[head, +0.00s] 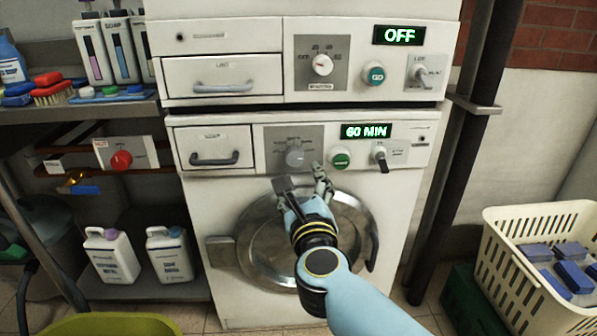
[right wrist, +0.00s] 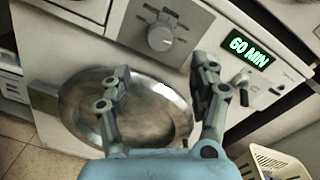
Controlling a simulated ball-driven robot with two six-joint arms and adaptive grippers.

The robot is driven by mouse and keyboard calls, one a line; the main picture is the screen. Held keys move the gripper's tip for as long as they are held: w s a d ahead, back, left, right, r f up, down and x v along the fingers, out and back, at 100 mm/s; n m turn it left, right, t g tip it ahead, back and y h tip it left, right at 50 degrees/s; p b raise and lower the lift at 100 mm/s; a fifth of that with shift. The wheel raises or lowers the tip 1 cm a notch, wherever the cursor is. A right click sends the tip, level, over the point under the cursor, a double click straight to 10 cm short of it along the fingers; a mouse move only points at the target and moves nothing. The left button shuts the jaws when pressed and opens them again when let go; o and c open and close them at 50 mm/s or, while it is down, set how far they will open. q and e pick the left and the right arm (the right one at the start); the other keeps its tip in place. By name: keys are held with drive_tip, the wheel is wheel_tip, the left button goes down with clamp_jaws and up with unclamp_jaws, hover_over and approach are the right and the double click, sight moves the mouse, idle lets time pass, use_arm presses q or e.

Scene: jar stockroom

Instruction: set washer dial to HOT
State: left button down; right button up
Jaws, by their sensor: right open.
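The lower machine (head: 200,225) has a round metal door (head: 262,250). A grey dial (head: 295,156) sits on its control panel, also in the right wrist view (right wrist: 160,37). Its markings are too small to read. My right gripper (head: 301,180) is open and empty, just below and in front of the dial. In the right wrist view its fingers (right wrist: 164,72) are spread wide, with the dial ahead of the gap, apart from both. The display (head: 366,131) reads 60 MIN. My left gripper is not in view.
A green button (head: 340,160) and a lever switch (head: 380,156) are right of the dial. The upper machine has another dial (head: 322,65) and a display (head: 399,35) reading OFF. A red knob (head: 121,160) is at left. A cream basket (head: 500,262) stands at right.

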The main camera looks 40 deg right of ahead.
drive_tip(key=v, duration=0.3)
idle(0.5)
